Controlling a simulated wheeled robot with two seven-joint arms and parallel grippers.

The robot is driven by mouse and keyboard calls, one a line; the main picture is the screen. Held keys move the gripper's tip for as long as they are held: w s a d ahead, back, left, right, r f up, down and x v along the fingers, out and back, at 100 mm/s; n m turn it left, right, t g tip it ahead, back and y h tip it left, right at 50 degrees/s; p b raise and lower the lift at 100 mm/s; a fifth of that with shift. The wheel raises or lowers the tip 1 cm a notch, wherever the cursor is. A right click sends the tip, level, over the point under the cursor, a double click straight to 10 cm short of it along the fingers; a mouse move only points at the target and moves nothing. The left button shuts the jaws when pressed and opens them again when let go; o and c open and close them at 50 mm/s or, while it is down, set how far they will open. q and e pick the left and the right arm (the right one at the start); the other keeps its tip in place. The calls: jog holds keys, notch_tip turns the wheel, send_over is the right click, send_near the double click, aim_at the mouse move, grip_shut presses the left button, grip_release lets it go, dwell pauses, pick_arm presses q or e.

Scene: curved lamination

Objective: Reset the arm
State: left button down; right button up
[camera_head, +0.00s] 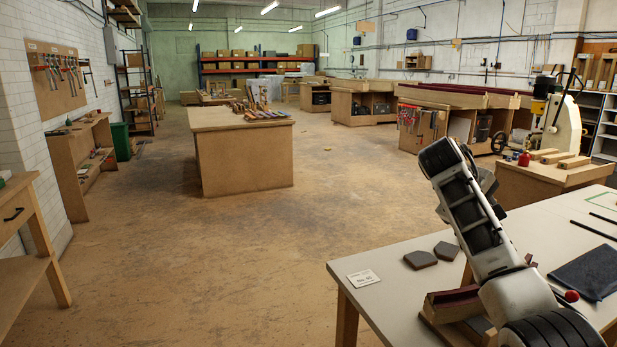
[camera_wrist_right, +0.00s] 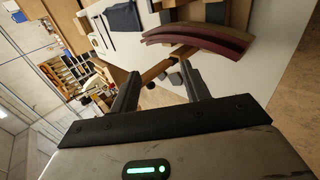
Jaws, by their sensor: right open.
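My right arm rises from the lower right of the head view over the white-topped table (camera_head: 395,300). My right gripper (camera_wrist_right: 160,88) shows in the right wrist view, its two dark fingers apart with nothing between them. Beyond the fingers, a curved maroon laminated piece (camera_wrist_right: 205,36) lies on the table. A maroon-topped wooden piece (camera_head: 452,296) shows in the head view, partly hidden behind my arm. My left gripper is in neither view.
Two dark grey pads (camera_head: 420,259) and a small white card (camera_head: 363,278) lie on the table. A dark folded cloth (camera_head: 592,272) lies at its right, also seen in the wrist view (camera_wrist_right: 122,17). A workbench (camera_head: 245,160) stands farther back. The floor on the left is open.

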jog(key=s+a+f+t+y, duration=0.1)
jog(key=a+f, duration=0.1)
jog(key=f, duration=0.7)
jog(key=s+a+f+n+t+y, duration=0.1)
jog(key=s+a+f+y, duration=0.1)
jog(key=f, duration=0.7)
jog(key=s+a+f+t+y, duration=0.1)
jog(key=a+f, duration=0.3)
jog(key=f, duration=0.5)
jog(key=shift+s+f+n+t, duration=0.1)
jog(key=shift+s+n+t, duration=0.25)
jog(key=shift+s, duration=0.3)
jog(key=s+a+f+t+y, duration=0.1)
jog(key=s+a+f+y, duration=0.1)
jog(key=s+a+f, duration=0.3)
jog(key=s+a+f+y, duration=0.1)
jog(key=s+f+y, duration=0.15)
jog(key=s, duration=0.45)
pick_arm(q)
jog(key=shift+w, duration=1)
pick_arm(e)
jog(key=s+a+m+t+y, duration=0.1)
jog(key=s+a+m, duration=0.1)
jog(key=s, duration=0.5)
jog(key=s+a+m+t+y, duration=0.1)
jog(key=s+a+m, duration=0.1)
jog(key=s, duration=0.5)
jog(key=shift+s+a+r+y, duration=0.35)
jog(key=shift+r, duration=0.05)
